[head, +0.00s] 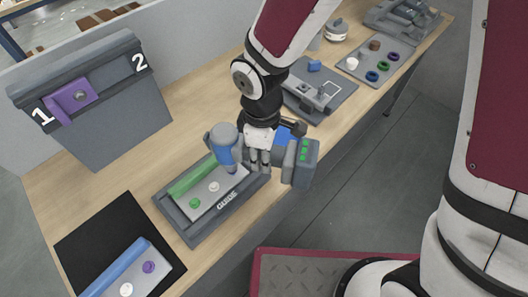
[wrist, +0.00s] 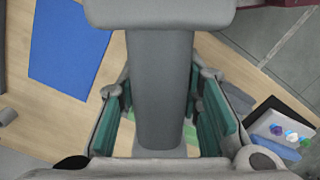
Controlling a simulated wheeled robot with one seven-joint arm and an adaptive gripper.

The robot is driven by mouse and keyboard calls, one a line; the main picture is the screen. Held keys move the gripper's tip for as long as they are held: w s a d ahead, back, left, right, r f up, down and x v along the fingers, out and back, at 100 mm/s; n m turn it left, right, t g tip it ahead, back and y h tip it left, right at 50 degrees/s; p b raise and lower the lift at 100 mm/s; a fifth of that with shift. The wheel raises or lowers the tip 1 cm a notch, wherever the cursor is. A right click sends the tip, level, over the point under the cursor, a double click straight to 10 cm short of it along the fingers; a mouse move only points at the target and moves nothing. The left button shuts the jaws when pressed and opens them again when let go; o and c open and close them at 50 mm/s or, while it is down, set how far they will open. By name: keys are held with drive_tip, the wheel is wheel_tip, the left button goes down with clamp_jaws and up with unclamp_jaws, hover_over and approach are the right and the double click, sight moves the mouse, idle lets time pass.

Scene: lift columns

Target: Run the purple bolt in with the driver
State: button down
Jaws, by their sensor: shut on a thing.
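My gripper (head: 258,163) is shut on the handle of a grey and blue driver (head: 226,146). The driver's battery end, with green dots, points right. Its nose points down over the white plate with a green bar (head: 205,192), which sits in the grey GUIDE tray (head: 188,233). In the wrist view, the grey driver (wrist: 162,85) fills the space between the green finger pads. The driver hides part of the plate, and I cannot tell whether its tip touches anything. A purple bolt head (head: 149,267) shows on another white plate with a blue bar (head: 118,266), at the lower left.
A green bolt (head: 195,203) and a white bolt (head: 213,187) are in the guide plate. A black mat (head: 93,232) lies left. A grey stand (head: 115,125) carries a purple block (head: 72,95). Several coloured rings lie on a tray (head: 352,77) at the back right.

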drive_tip(key=shift+f, duration=0.45)
idle(0.5)
drive_tip(key=shift+r, duration=0.2)
idle(0.4)
drive_tip(key=shift+f, duration=0.7)
idle(5.8)
